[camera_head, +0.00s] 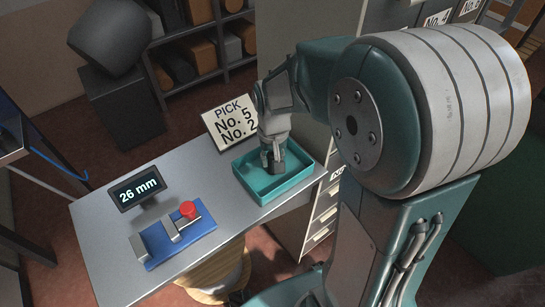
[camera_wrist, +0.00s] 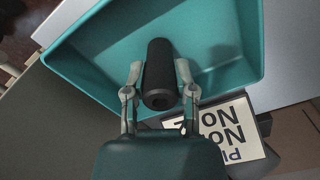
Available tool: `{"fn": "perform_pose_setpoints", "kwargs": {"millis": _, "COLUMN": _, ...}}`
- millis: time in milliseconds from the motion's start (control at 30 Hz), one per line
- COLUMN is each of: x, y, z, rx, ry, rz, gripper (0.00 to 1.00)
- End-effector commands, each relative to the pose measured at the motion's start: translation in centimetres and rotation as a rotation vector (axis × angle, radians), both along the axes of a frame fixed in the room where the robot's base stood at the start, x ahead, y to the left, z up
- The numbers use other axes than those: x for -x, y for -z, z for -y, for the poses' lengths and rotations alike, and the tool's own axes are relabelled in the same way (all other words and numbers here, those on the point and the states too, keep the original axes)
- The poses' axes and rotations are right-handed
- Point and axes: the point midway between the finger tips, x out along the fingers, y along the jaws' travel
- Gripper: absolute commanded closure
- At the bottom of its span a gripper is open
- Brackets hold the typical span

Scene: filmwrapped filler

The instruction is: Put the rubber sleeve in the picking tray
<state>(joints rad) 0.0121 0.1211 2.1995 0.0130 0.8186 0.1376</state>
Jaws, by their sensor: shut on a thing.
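The rubber sleeve (camera_wrist: 160,70) is a black hollow cylinder between my fingers in the wrist view. My gripper (camera_wrist: 159,83) is shut on it, one finger on each side. The teal picking tray (camera_wrist: 238,82) lies behind the sleeve in the wrist view. In the head view my gripper (camera_head: 272,158) points down over the inside of the picking tray (camera_head: 262,197), at the right end of the table. The sleeve is hard to make out in the head view. I cannot tell whether it touches the tray floor.
A sign reading "PICK No. 5 No. 2" (camera_head: 230,122) stands behind the tray. A blue gauge with a red knob (camera_head: 178,237) and a display reading 26 mm (camera_head: 137,189) are at the table's left. The table (camera_head: 215,190) between them and the tray is clear. Drawers stand right of the tray.

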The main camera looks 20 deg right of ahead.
Motion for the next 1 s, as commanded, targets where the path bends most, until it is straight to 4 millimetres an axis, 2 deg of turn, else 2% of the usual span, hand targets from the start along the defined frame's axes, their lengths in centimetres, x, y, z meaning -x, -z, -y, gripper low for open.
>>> {"fn": "perform_pose_setpoints", "kwargs": {"millis": 267, "x": 0.0, "y": 0.2, "z": 0.0, "rx": 0.000, "ry": 0.000, "rz": 0.000, "gripper": 1.00}}
{"fn": "perform_pose_setpoints", "kwargs": {"millis": 300, "x": 0.0, "y": 0.2, "z": 0.0, "rx": 0.000, "ry": 0.000, "rz": 0.000, "gripper": 0.47}}
{"fn": "perform_pose_setpoints", "kwargs": {"millis": 333, "x": 0.0, "y": 0.2, "z": 0.0, "rx": 0.000, "ry": 0.000, "rz": 0.000, "gripper": 0.33}}
{"fn": "perform_pose_setpoints", "kwargs": {"millis": 367, "x": 0.0, "y": 0.2, "z": 0.0, "rx": 0.000, "ry": 0.000, "rz": 0.000, "gripper": 0.30}}
{"fn": "perform_pose_setpoints", "kwargs": {"millis": 767, "x": 0.0, "y": -0.1, "z": 0.0, "rx": 0.000, "ry": 0.000, "rz": 0.001, "gripper": 0.30}}
{"fn": "perform_pose_setpoints", "kwargs": {"millis": 867, "x": 0.0, "y": -1.2, "z": 0.0, "rx": 0.000, "ry": 0.000, "rz": 0.004, "gripper": 0.30}}
{"fn": "perform_pose_setpoints", "kwargs": {"millis": 1000, "x": -0.1, "y": -3.9, "z": 0.0, "rx": 0.000, "ry": 0.000, "rz": 0.006, "gripper": 0.30}}
